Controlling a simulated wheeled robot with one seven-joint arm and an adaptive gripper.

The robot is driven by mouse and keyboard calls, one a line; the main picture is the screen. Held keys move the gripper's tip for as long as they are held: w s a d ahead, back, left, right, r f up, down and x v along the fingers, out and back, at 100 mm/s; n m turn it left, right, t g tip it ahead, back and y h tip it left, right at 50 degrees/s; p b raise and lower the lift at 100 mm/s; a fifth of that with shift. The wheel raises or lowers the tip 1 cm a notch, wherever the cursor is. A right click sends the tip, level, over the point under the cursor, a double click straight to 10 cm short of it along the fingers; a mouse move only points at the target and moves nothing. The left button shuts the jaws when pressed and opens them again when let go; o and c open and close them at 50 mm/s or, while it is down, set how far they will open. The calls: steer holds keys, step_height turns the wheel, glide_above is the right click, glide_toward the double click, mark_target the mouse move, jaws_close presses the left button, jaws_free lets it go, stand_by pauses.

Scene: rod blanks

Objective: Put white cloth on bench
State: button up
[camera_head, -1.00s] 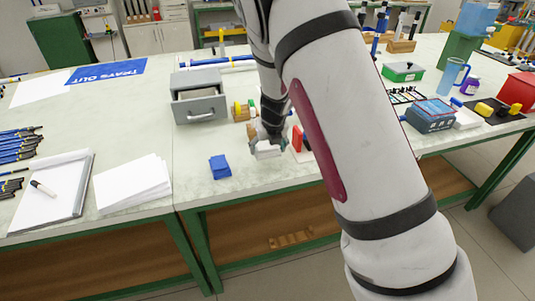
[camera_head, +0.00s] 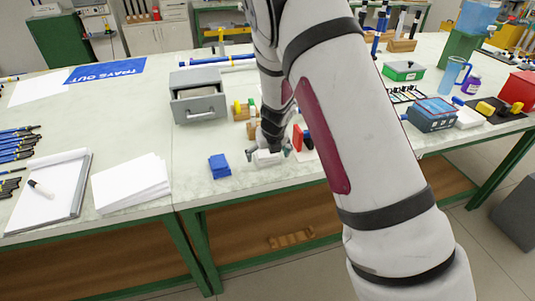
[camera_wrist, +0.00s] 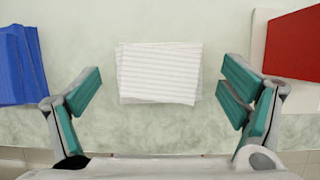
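The white cloth (camera_wrist: 159,73) is a small folded stack with faint stripes, lying flat on the pale bench top (camera_wrist: 120,130) near its front edge. In the head view the cloth (camera_head: 266,158) shows just below my gripper (camera_head: 270,150), partly hidden by it. In the wrist view my gripper (camera_wrist: 160,95) is open, with its teal finger pads wide apart on either side of the cloth. The fingers do not touch the cloth, and nothing is held.
A folded blue cloth (camera_wrist: 22,65) lies to the left, and a red item (camera_wrist: 295,45) on a white one lies to the right. A grey open drawer box (camera_head: 198,96) stands behind. Paper sheets (camera_head: 130,183) lie further left. The bench between the blue cloth and the white cloth is clear.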

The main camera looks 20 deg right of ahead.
steer(key=s+a+r+n+y+p, duration=0.1)
steer(key=s+r+n+p, duration=0.1)
steer(key=s+r+n, duration=0.65)
steer(key=s+a+r+n+y+p, duration=0.15)
steer(key=s+r, duration=0.35)
steer(key=r, duration=0.8)
steer(key=s+d+r+n+h, duration=0.1)
steer(key=s+r+n, duration=0.3)
steer(key=s+n, duration=0.9)
steer(key=s+d+r+n+h, duration=0.1)
steer(key=s+r+n, duration=0.4)
steer(key=s+n, duration=0.7)
steer(key=shift+s+d+r+n, duration=0.15)
steer(key=shift+s+d+n, duration=0.3)
steer(key=shift+s, duration=0.7)
steer(key=shift+h, duration=0.25)
